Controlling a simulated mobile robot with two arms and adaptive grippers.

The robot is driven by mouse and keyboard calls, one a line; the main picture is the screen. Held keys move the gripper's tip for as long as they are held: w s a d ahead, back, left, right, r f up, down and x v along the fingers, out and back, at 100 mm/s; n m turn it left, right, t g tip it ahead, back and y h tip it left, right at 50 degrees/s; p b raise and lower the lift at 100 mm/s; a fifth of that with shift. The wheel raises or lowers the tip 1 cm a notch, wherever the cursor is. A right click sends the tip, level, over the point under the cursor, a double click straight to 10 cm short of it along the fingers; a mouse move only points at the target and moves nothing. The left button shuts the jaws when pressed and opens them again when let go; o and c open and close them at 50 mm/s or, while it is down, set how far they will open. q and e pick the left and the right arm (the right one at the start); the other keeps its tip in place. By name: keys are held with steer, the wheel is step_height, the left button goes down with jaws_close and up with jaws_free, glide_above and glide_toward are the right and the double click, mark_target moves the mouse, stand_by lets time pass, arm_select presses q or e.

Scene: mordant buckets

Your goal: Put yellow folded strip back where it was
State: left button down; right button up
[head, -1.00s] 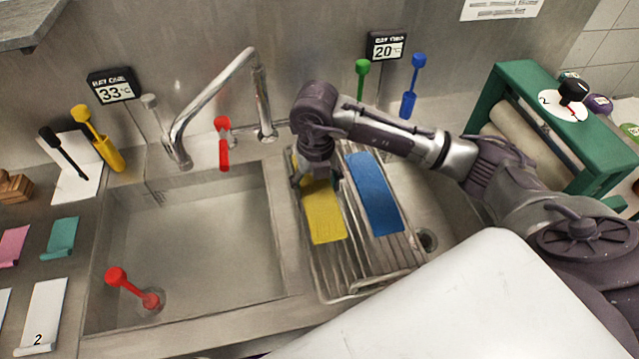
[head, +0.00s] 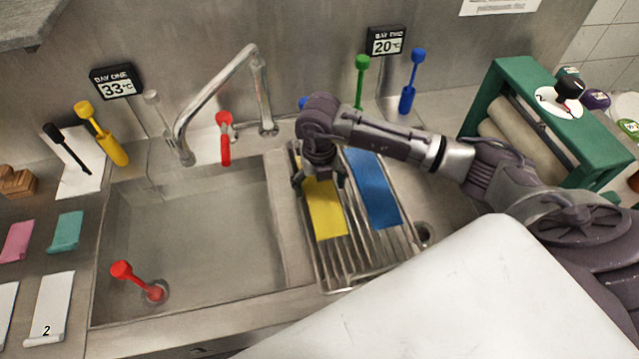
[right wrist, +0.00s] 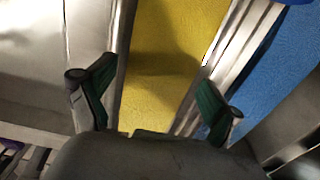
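The yellow strip (head: 325,212) lies flat on the left part of the metal drying rack (head: 338,270). My right gripper (head: 319,182) is over the strip's far end and hides that end. In the right wrist view, the gripper (right wrist: 156,85) is open, its green-padded fingers wide apart with the yellow strip (right wrist: 165,55) between and beyond them. Contact with the strip does not show. My left gripper is not in view.
A blue strip (head: 372,190) lies on the rack just right of the yellow one. The left basin (head: 195,225) holds a red plug stick (head: 138,281). The faucet (head: 215,100) stands behind. A green press (head: 525,85) stands at the right.

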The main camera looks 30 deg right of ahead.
mark_target(319, 189)
steer(key=shift+r, duration=0.1)
steer(key=shift+r, duration=0.2)
step_height(319, 189, up, 12)
steer(key=b, duration=0.3)
steer(key=shift+f, duration=0.1)
